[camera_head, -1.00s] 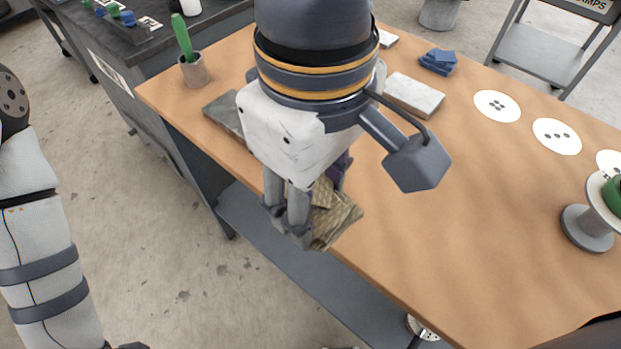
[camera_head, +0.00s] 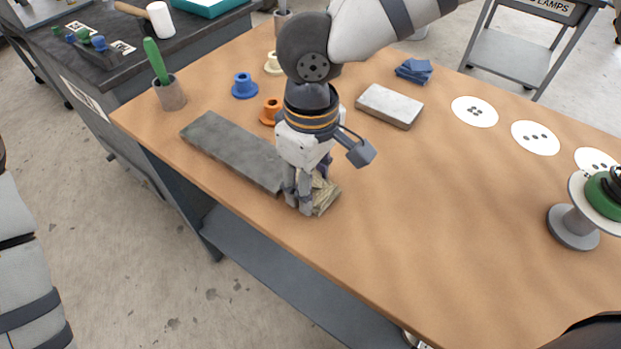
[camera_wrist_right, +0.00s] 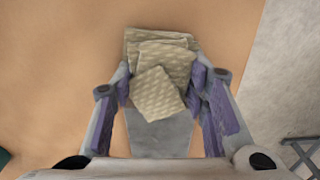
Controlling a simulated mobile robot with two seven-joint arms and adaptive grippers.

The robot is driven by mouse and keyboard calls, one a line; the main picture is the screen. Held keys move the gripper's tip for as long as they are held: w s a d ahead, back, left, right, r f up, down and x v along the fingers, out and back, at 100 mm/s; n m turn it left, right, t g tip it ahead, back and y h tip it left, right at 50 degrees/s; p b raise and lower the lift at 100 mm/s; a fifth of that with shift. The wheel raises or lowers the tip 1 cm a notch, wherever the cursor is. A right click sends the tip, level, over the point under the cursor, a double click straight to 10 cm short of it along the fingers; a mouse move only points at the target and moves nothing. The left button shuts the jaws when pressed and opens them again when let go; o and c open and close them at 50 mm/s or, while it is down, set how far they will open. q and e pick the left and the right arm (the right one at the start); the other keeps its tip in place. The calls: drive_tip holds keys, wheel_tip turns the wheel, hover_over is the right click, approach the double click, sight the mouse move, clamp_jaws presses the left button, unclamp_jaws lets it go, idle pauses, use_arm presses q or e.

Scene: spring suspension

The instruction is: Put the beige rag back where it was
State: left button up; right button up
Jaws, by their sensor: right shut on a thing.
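The beige rag (camera_head: 327,199) is a folded, patterned cloth at the near edge of the wooden table, by the right end of a dark grey slab (camera_head: 232,150). My right gripper (camera_head: 305,203) points down and is shut on the rag. In the right wrist view the rag (camera_wrist_right: 160,75) sits between the two purple-padded fingers, over the table and the slab's end (camera_wrist_right: 160,135). I cannot tell whether the rag touches the tabletop. My left gripper is out of view; only part of my left arm shows at the left edge.
Orange (camera_head: 270,112) and blue (camera_head: 243,86) flanged pieces stand behind the slab. A cup with a green-handled tool (camera_head: 170,93) is at left. White discs (camera_head: 474,111) and a spool (camera_head: 575,226) are at right. The front-right tabletop is clear.

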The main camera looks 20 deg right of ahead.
drive_tip(key=o, duration=1.3)
drive_tip(key=shift+f, duration=0.15)
wheel_tip(320, 180, up, 12)
drive_tip(key=shift+r, duration=0.25)
